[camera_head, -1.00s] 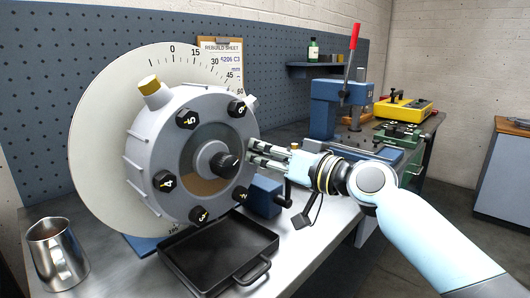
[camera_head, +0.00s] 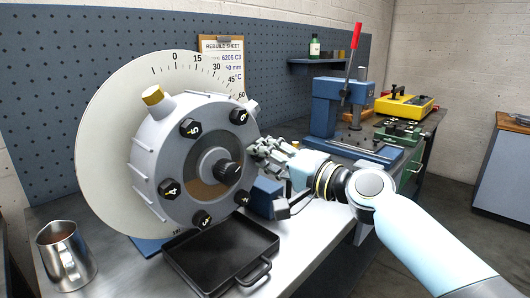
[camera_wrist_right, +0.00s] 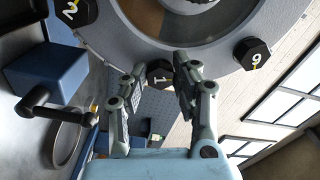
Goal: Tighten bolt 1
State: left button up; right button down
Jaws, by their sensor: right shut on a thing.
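The rotor housing (camera_head: 150,150) is a round grey hub with numbered black hex bolts, mounted in front of a white graduated disc (camera_head: 100,150). In the right wrist view, bolt 1 (camera_wrist_right: 159,75) sits at the hub's rim between the two fingers of my right gripper (camera_wrist_right: 158,82). In the head view my right gripper (camera_head: 262,152) is at the hub's right edge, and its fingers hide bolt 1. It is shut on bolt 1. My left gripper is not in view.
Bolt 2 (camera_wrist_right: 76,11) and bolt 6 (camera_wrist_right: 252,53) flank bolt 1. A black tray (camera_head: 225,257) lies below the hub, with a metal jug (camera_head: 66,255) to its left. A blue block with a crank handle (camera_head: 264,198) stands close under my right gripper. A blue press (camera_head: 330,108) stands behind.

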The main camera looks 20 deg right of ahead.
jog(key=shift+d+r+m+p, duration=0.15)
jog(key=shift+m+p, duration=1.4)
jog(key=shift+m, duration=2.3)
jog(key=shift+a+r+m+p, duration=0.15)
jog(key=shift+m+p, duration=1.4)
jog(key=shift+m, duration=2.3)
jog(key=shift+d, duration=0.1)
jog(key=c, duration=1)
grip_release()
jog(key=shift+c, duration=0.2)
jog(key=v, duration=1.2)
